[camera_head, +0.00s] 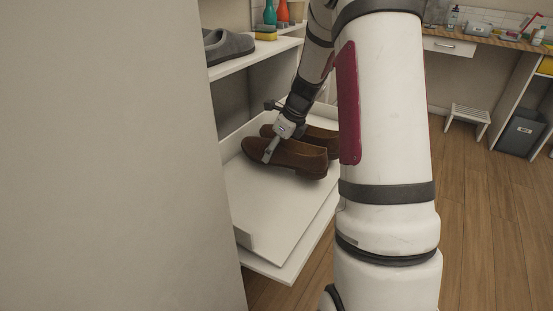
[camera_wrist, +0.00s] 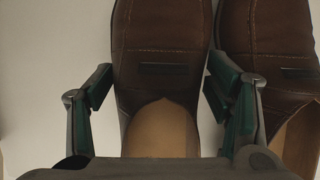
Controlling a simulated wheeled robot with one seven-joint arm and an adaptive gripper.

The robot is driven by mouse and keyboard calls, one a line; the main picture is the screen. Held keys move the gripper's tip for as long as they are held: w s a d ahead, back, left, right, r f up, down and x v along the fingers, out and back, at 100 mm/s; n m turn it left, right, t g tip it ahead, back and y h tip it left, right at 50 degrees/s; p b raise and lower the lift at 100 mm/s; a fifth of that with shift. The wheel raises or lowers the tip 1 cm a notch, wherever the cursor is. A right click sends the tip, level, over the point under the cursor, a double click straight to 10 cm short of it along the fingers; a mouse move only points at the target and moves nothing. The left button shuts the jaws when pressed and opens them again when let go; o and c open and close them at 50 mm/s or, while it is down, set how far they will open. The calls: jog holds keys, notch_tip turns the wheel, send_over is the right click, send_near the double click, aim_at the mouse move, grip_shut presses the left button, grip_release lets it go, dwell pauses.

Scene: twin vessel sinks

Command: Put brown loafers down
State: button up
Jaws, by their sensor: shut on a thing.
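A pair of brown loafers (camera_head: 298,160) is side by side at the far end of a white pull-out shelf (camera_head: 265,205). My gripper (camera_head: 269,149) comes down from above onto the nearer loafer. In the wrist view, my gripper's fingers (camera_wrist: 162,100) are on either side of one loafer (camera_wrist: 162,50), around its opening, and are shut on it. The other loafer (camera_wrist: 268,40) is beside it at the right, partly outside the frame. The shoes appear to be at the shelf surface; I cannot tell whether the held one touches it. My arm hides part of the farther shoe.
A grey shoe (camera_head: 228,46) sits on a higher white shelf (camera_head: 250,57), with bottles (camera_head: 270,14) and a yellow sponge (camera_head: 266,36) farther back. The near part of the lower shelf is bare. A grey wall panel (camera_head: 110,150) stands at left. A stool (camera_head: 468,118) is at right.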

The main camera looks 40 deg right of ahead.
jog(key=shift+w+d+f, duration=0.1)
jog(key=shift+w+d, duration=0.1)
jog(key=shift+d, duration=0.1)
notch_tip(320, 180, down, 3)
jog(key=shift+f+b, duration=0.2)
jog(key=shift+b, duration=0.75)
jog(key=o, duration=1.9)
jog(key=shift+s+r, duration=0.1)
jog(key=shift+r, duration=0.05)
jog(key=p+v, duration=0.4)
jog(key=v, duration=0.7)
jog(key=shift+a, duration=0.1)
jog(key=shift+r, duration=0.4)
jog(key=shift+s, duration=0.15)
